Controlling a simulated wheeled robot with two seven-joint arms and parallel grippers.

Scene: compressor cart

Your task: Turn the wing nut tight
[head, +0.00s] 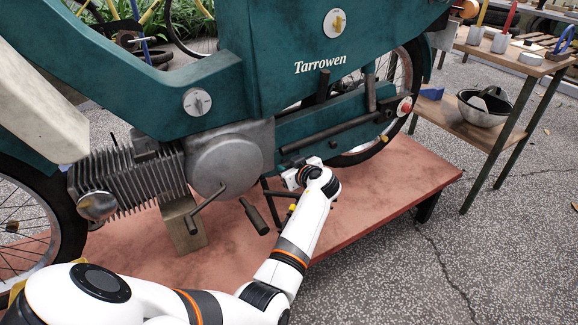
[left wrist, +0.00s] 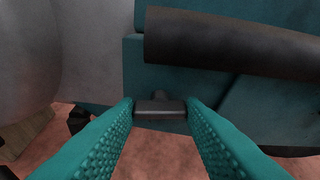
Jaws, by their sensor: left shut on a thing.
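The wing nut (left wrist: 160,107) shows in the left wrist view as a small dark bar on the lower teal part of the machine, below a thick dark tube. My left gripper (left wrist: 160,106) has a teal ridged finger at each end of the bar and is shut on it. In the head view my left gripper (head: 300,166) reaches the machine's lower side, right of the round engine cover. My own wrist hides the wing nut there. My right gripper is in neither view.
The teal machine (head: 300,95) marked Tarrowen stands on a reddish platform (head: 390,185). A pedal crank (head: 255,215) hangs just left of my wrist, and a dark tube (left wrist: 235,42) runs above the fingers. A side table (head: 470,125) with a bowl stands at the right.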

